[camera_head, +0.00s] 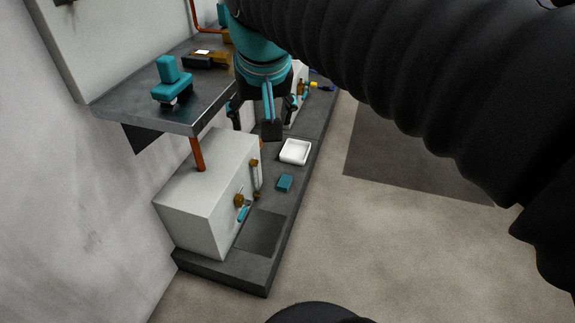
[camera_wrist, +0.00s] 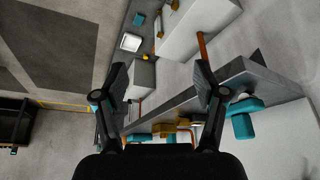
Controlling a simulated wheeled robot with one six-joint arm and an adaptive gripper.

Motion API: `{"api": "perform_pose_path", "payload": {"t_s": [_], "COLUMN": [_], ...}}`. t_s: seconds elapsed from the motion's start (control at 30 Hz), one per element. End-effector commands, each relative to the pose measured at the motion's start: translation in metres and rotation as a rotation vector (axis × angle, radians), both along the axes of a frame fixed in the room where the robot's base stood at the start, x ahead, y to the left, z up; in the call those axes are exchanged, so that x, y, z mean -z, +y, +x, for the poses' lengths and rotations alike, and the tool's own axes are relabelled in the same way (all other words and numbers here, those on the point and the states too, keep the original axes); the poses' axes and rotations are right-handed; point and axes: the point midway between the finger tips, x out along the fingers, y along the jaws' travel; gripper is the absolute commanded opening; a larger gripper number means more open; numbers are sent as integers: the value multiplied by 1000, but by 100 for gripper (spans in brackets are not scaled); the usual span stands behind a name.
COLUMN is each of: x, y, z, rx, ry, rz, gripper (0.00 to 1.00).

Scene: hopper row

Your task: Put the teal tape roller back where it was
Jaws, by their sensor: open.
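A teal tool with an upright block handle (camera_head: 171,83), which looks like the tape roller, stands near the front end of the grey wall shelf (camera_head: 125,106). A pale and dark part shows beneath it. In the wrist view a teal shape, apparently the same tool (camera_wrist: 244,107), is at the right beyond the shelf edge. My gripper (camera_head: 262,116) hangs beside the shelf, to the right of the tool and apart from it. Its fingers also show spread in the wrist view (camera_wrist: 160,85), with nothing between them.
Below the shelf, a pale box (camera_head: 204,198) with an orange pipe (camera_head: 197,154) stands on a dark plinth. The plinth also carries a white tray (camera_head: 295,151), a small teal block (camera_head: 285,183) and a dark square (camera_head: 261,232). The floor at right is open.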

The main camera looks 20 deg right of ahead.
Motion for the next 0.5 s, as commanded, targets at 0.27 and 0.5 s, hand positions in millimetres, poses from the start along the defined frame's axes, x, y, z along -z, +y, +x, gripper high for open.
{"api": "perform_pose_path", "payload": {"t_s": [0.27, 0.5], "x": [92, 124], "y": [-27, -32], "z": [-75, -96], "rx": [-115, -152], "ry": [-61, -85], "rz": [-13, -24], "gripper": [71, 71]}}
